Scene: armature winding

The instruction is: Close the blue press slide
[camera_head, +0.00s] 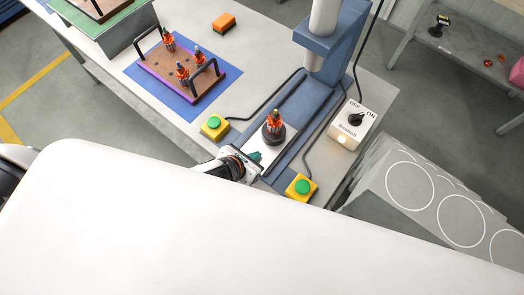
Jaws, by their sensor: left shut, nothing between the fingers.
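The blue press (333,47) stands at the back of the table, with a white cylinder on its upright. Its slide is a light plate (249,149) on the blue base rails, pulled out toward me. An orange armature (273,122) stands upright in a dark round holder (273,136) on the slide, in front of the press column. My left gripper (256,156) is shut and empty at the near left end of the slide. I cannot tell whether it touches the slide. My right gripper is not in view.
Yellow boxes with green buttons (214,123) (302,186) flank the press base. A wooden tray (183,75) with several armatures lies on a blue mat (223,80). Cables cross the table.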

